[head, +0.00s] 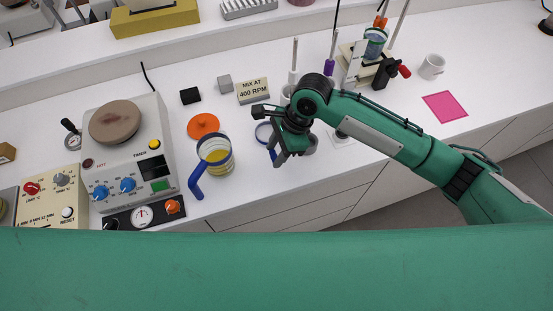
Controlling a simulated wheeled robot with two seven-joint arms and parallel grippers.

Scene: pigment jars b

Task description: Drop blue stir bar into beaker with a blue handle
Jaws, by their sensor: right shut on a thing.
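The glass beaker with a blue handle (216,151) stands upright on the white bench, left of centre, with yellow liquid in it. Its blue handle (196,184) points to the lower left. My right gripper (276,157) is a short way right of the beaker, apart from it, pointing down over the bench. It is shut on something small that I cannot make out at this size. I cannot pick out the blue stir bar. A blue-rimmed round thing (262,132) shows partly behind the right gripper. My left gripper is not in view.
A hotplate stirrer (158,140) stands left of the beaker. An orange disc (203,125) lies just behind it. A sign (252,91) and a black block (190,96) are farther back. A white mug (432,67) and pink mat (445,106) are at right.

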